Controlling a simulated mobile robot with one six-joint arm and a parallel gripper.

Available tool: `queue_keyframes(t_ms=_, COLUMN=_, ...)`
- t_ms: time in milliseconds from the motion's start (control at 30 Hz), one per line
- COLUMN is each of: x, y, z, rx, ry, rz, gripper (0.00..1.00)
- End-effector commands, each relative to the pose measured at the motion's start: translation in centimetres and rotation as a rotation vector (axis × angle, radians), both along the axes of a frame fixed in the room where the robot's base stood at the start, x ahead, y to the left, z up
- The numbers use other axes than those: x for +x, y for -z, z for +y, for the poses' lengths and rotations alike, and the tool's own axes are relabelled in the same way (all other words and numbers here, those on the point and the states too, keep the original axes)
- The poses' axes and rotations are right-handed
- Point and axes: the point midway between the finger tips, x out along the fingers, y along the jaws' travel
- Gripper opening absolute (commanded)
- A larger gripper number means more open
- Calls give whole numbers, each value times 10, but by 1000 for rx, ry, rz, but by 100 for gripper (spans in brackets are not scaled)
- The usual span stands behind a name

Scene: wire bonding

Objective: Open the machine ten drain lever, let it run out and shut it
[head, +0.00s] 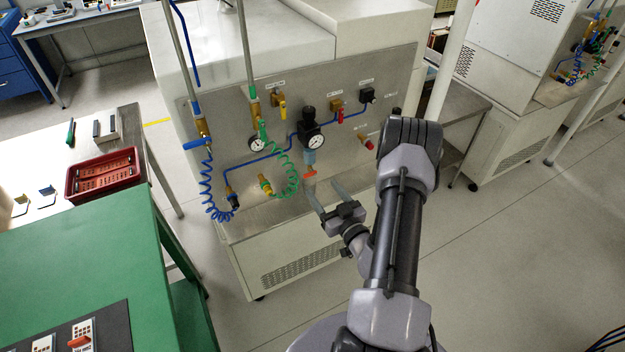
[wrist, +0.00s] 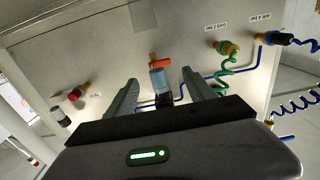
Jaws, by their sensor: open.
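The drain lever (head: 309,174) is a small orange-red handle under the clear blue bowl (head: 310,158) of the regulator with a round gauge (head: 316,142) on the grey machine panel. In the wrist view the orange lever (wrist: 155,62) lies crosswise at the end of the bowl (wrist: 158,82). My gripper (head: 324,187) is open and empty, with its two fingers pointing at the panel just below and right of the lever. In the wrist view my gripper (wrist: 160,76) has one finger on each side of the bowl and lever. Contact cannot be told. No machine number is readable.
A green coiled hose (head: 284,172) and a blue coiled hose (head: 207,190) hang left of the lever. A yellow valve handle (head: 282,109) and a red knob (head: 368,144) sit on the panel. A green bench (head: 90,265) stands at left.

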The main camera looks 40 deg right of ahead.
Motion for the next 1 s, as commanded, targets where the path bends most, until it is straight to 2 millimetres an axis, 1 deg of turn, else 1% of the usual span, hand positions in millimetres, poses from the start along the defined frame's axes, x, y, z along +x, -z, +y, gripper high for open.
queue_keyframes(t_ms=33, x=14, y=0, z=-1, rx=-5, ry=-5, rz=-3, gripper=63)
queue_keyframes(t_ms=100, x=30, y=0, z=-6, rx=-6, ry=-4, rz=-2, gripper=63)
queue_keyframes(t_ms=233, x=52, y=0, z=-12, rx=-4, ry=-3, rz=-1, gripper=63)
queue_keyframes(t_ms=300, x=59, y=0, z=-13, rx=-3, ry=-2, rz=0, gripper=63)
queue_keyframes(t_ms=400, x=63, y=-1, z=-15, rx=-1, ry=-1, rz=-1, gripper=63)
queue_keyframes(t_ms=600, x=63, y=-1, z=-15, rx=-1, ry=-1, rz=0, gripper=63)
queue_keyframes(t_ms=667, x=63, y=-1, z=-15, rx=-1, ry=-1, rz=0, gripper=53)
queue_keyframes(t_ms=700, x=63, y=-1, z=-15, rx=-2, ry=-1, rz=0, gripper=45)
queue_keyframes(t_ms=933, x=63, y=-1, z=-15, rx=-2, ry=-1, rz=0, gripper=0)
queue_keyframes(t_ms=1000, x=62, y=-1, z=-15, rx=-3, ry=-1, rz=1, gripper=0)
